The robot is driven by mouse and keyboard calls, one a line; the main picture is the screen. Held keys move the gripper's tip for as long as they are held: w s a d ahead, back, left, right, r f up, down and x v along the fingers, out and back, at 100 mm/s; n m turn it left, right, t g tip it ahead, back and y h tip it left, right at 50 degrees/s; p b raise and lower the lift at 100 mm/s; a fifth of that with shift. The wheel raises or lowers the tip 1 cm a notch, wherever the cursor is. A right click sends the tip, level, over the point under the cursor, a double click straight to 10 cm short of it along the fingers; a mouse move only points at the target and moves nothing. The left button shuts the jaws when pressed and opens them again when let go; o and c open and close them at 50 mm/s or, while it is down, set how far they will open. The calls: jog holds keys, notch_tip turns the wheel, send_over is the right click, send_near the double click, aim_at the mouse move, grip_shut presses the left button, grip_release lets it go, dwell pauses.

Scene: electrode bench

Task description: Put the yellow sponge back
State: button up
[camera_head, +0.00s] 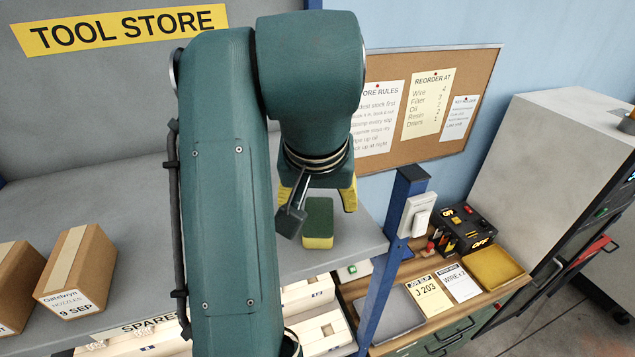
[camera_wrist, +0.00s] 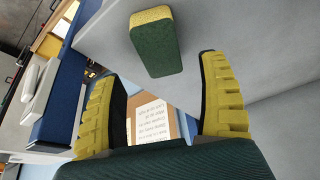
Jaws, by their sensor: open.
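The sponge (camera_head: 318,220) is a block with a dark green layer and a yellow layer. It rests on the grey shelf (camera_head: 352,232) near its front right part, with the green face up and the yellow along the bottom in the head view. My gripper (camera_head: 317,200) has yellow fingers and is open and empty, close to the sponge. In the wrist view the sponge (camera_wrist: 155,45) shows between and just beyond the open fingertips (camera_wrist: 157,68), with a gap to both fingers.
Cartons (camera_head: 76,270) stand on the shelf at left. A blue post (camera_head: 391,235) rises right of the sponge. Beyond it, the lower wooden bench holds a grey tray (camera_head: 390,312), a yellow tray (camera_head: 492,268), cards (camera_head: 429,297) and a black control box (camera_head: 464,230). White bins (camera_head: 320,327) sit below the shelf.

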jog(key=v, duration=0.5)
jog(key=t, duration=0.4)
send_over(324, 206)
jog(key=shift+f, duration=0.4)
jog(key=s+d+r+t, duration=0.2)
jog(key=s+t, duration=0.4)
jog(key=s, duration=0.3)
jog(key=s+d+r+t, duration=0.3)
jog(key=s+t, duration=0.4)
jog(key=s, duration=0.2)
jog(key=shift+d+t+h, duration=0.3)
jog(key=shift+d, duration=0.1)
